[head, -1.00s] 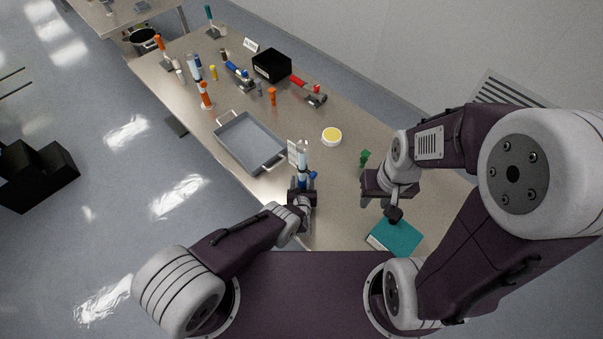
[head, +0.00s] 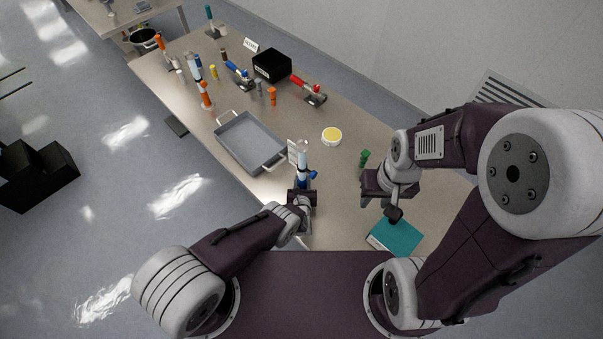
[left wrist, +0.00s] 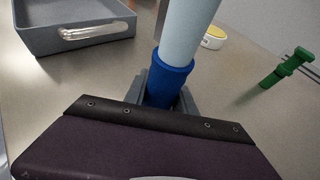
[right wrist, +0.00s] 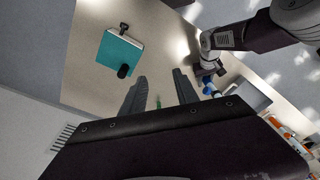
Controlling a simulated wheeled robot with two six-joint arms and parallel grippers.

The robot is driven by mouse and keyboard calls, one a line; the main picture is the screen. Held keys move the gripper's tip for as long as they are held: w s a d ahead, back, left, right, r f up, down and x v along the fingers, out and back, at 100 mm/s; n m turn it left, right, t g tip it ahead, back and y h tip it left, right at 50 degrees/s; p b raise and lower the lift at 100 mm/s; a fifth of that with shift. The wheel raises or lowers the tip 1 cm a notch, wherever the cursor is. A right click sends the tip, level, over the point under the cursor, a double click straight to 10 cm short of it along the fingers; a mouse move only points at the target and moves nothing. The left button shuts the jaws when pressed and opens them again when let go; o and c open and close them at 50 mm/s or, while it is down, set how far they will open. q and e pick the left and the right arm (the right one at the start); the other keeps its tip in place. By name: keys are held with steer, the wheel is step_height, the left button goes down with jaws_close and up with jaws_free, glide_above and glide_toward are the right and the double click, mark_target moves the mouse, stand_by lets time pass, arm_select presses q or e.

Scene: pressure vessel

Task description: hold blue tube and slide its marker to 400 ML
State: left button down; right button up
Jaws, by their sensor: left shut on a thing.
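The blue tube stands upright near the front edge of the table, with a pale, clear upper part (head: 302,153) and a blue lower part. In the left wrist view a blue collar (left wrist: 171,78) surrounds the pale tube just above the fingers. My left gripper (head: 302,187) is shut on the tube's lower part, which its fingers partly hide. The marker and the scale reading cannot be made out. My right gripper (right wrist: 158,92) is open and empty, above the table to the right of the tube; it also shows in the head view (head: 378,205).
A grey tray (head: 250,142) stands left of the tube. Several tools and a black box (head: 272,65) are farther back.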

mark_target(315, 176)
steer(key=shift+o, duration=0.3)
steer(key=shift+o, duration=1.2)
steer(key=shift+f, duration=0.1)
steer(key=w+a+f+m+g+y, duration=0.3)
steer(key=a+f+m+g+y, duration=0.2)
steer(key=a+f+m+y, duration=0.45)
steer(key=w+d+f+m+t+y, duration=0.45)
steer(key=w+f+m+t, duration=0.65)
steer(key=m+t, duration=0.45)
steer(key=shift+m, duration=0.3)
steer(key=x, duration=0.3)
steer(key=f+x, duration=0.1)
steer(key=x, duration=0.7)
steer(key=shift+s+a+f, duration=0.2)
steer(key=shift+f, duration=0.05)
jaws_close()
